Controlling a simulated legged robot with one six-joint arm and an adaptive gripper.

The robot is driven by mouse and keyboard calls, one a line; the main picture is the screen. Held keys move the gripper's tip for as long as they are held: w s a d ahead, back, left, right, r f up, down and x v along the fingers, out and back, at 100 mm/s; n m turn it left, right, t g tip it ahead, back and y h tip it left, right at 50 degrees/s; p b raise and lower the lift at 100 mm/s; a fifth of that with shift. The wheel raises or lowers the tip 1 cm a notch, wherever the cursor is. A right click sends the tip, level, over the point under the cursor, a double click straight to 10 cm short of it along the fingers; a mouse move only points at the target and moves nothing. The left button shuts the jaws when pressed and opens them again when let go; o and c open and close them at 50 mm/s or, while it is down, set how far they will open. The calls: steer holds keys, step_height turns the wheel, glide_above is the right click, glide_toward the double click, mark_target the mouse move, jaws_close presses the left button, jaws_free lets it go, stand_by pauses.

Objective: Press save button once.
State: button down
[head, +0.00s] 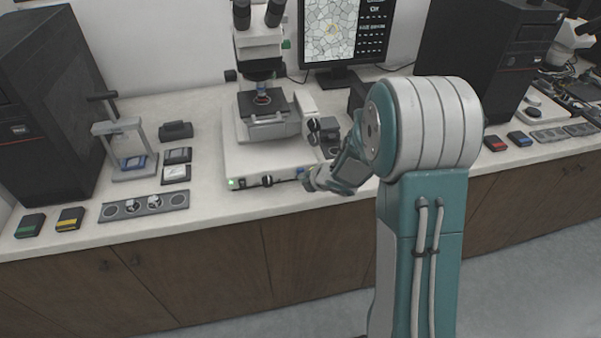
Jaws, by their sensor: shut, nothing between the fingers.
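A microscope (240,160) with a white base stands on the bench in the head view. Its base front carries a small green light (232,184), a dark round knob (267,181) and a small blue spot (300,171) near the right corner. Which of these is the save button I cannot tell; no label is readable. My gripper (309,181) is shut and empty, its tip pointing left at the right front corner of the base, close to the blue spot. Whether it touches the base is unclear. My arm hides part of the bench behind it.
A monitor (343,32) showing a grain picture stands behind the microscope. Dark computer towers stand at the left (45,105) and right (480,60). The floor in front is clear.

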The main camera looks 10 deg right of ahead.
steer(key=shift+w, duration=0.35)
stand_by(0.7)
steer(key=shift+s, duration=0.8)
steer(key=shift+s, duration=2.5)
